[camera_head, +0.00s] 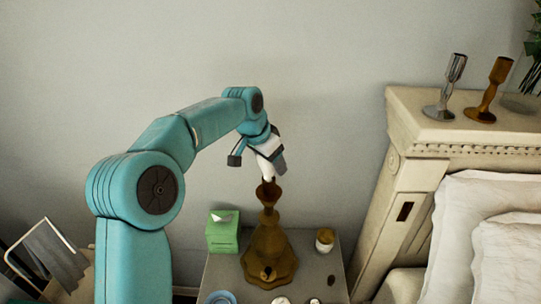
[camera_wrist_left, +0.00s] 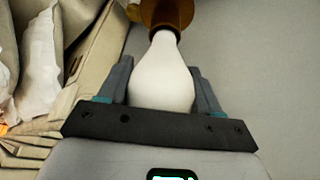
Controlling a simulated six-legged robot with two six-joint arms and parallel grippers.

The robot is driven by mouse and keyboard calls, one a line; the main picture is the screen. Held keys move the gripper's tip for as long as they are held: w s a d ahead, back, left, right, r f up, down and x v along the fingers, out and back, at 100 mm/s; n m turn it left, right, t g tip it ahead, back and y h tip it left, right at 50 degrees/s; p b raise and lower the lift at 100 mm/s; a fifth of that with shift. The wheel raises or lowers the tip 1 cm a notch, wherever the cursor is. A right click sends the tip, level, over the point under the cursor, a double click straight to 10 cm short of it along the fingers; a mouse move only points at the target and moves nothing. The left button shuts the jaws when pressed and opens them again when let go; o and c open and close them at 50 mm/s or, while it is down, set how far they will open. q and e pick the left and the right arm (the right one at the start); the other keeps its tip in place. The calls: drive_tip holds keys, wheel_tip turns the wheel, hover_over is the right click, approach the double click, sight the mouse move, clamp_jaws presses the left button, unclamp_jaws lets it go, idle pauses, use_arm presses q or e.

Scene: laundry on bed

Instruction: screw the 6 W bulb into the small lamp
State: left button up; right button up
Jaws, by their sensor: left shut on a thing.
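The small lamp (camera_head: 268,250) is a brown, bronze-like base with a flared foot, a slim neck and a cup-shaped socket at the top. It stands upright on the nightstand. My left gripper (camera_head: 265,160) is above it, shut on a white bulb (camera_head: 267,172). In the left wrist view the bulb (camera_wrist_left: 163,75) sits between the two fingers, and its narrow end meets the brown socket (camera_wrist_left: 167,14). The bulb's lower end is hidden in the socket rim, so I cannot tell how deep it sits. No wattage marking is readable. My right gripper does not show.
The nightstand (camera_head: 212,272) also holds a green tissue box (camera_head: 222,232), a small jar (camera_head: 325,240), a blue dish (camera_head: 221,297) and small items at the front. The bed's headboard (camera_head: 400,165) with two candlesticks stands to the right. A bare wall is behind.

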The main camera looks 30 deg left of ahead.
use_arm(q)
drive_tip(key=shift+m, duration=0.4)
drive_tip(key=shift+r+m+h+p, duration=0.15)
drive_tip(key=shift+m+h+p, duration=0.3)
drive_tip(key=shift+p, duration=0.25)
drive_tip(key=shift+m, duration=0.65)
drive_tip(key=shift+s+d+f+m+g+h, duration=0.1)
drive_tip(key=shift+d+f+m+g+h, duration=0.1)
drive_tip(key=shift+m+g+h, duration=0.3)
drive_tip(key=shift+m+g+h, duration=0.3)
drive_tip(key=shift+m+h, duration=0.05)
drive_tip(key=shift+m, duration=1.45)
